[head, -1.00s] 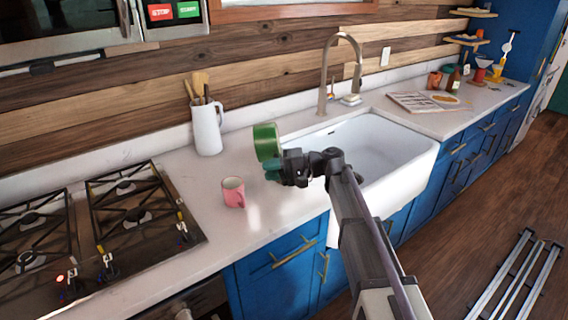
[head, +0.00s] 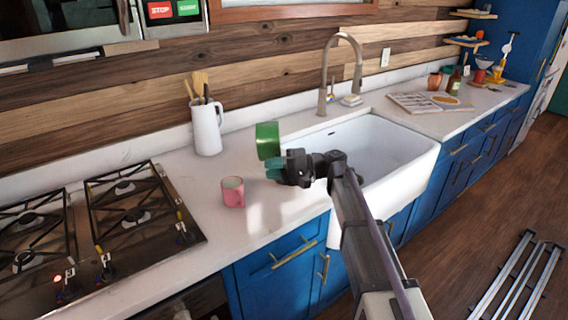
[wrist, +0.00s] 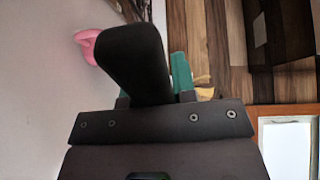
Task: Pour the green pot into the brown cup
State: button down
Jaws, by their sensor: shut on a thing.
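The green pot (head: 267,141) is up in the air over the counter, left of the sink, and looks slightly tilted. My gripper (head: 277,166) is shut on it from its lower right side. A pink mug (head: 233,192) stands upright on the counter, below and left of the pot, apart from it. It also shows in the wrist view (wrist: 86,46), at the upper left. A brown cup (head: 435,81) stands far off at the right end of the counter. In the wrist view a dark finger hides most of the hold, and the pot's contents cannot be seen.
A white jug (head: 206,128) with utensils stands behind the mug. The gas hob (head: 130,215) is at the left, the white sink (head: 385,150) at the right. An open book (head: 425,102) lies beyond the sink. The counter around the mug is clear.

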jog(key=shift+d+r+g+y+b, duration=0.1)
jog(key=shift+d+g+y+b, duration=0.3)
jog(key=shift+y+b, duration=0.5)
dwell(0.8)
